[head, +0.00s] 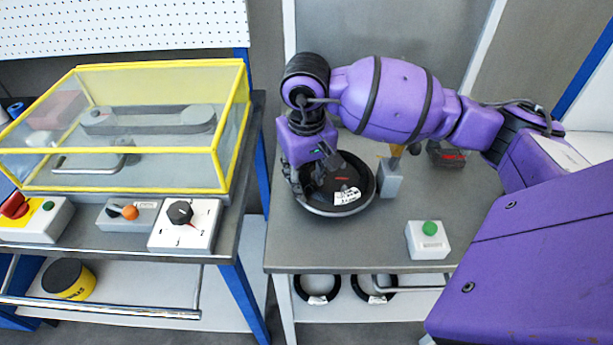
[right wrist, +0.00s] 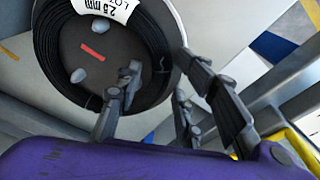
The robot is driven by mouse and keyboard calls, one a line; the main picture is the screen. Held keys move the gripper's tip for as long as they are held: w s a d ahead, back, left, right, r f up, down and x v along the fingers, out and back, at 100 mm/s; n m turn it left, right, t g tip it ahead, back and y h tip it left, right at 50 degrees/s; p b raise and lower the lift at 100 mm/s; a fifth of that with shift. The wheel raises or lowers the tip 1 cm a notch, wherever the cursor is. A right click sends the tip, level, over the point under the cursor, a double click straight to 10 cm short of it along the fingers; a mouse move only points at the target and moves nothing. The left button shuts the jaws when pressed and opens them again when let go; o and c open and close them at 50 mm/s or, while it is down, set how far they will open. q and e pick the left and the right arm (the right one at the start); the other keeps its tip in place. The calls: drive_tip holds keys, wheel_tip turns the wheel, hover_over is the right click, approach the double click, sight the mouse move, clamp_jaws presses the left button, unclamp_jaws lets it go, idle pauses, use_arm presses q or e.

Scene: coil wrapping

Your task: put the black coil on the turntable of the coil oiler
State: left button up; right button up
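The black coil (right wrist: 150,50) with a white label lies flat in the round grey turntable (head: 340,212) of the coil oiler. The coil also shows in the head view (head: 362,182), partly hidden by my right gripper. In the right wrist view the coil rings the turntable's middle, which has pale pegs and a red mark. My right gripper (right wrist: 152,82) is at the coil's near-left side, its fingers spread apart. One finger overlaps the coil ring; the others are beyond its outer edge. I cannot tell whether any finger touches it. My left gripper is not in view.
A grey post (head: 391,180) stands right of the turntable, and a green-button box (head: 428,240) sits near the bench front. Two black coils (head: 316,288) lie on the shelf below. A yellow-framed clear case (head: 120,125) stands on the left bench, across a gap.

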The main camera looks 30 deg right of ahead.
wheel_tip(320, 180, up, 13)
drive_tip(key=shift+s+a, duration=0.35)
drive_tip(key=shift+s, duration=0.05)
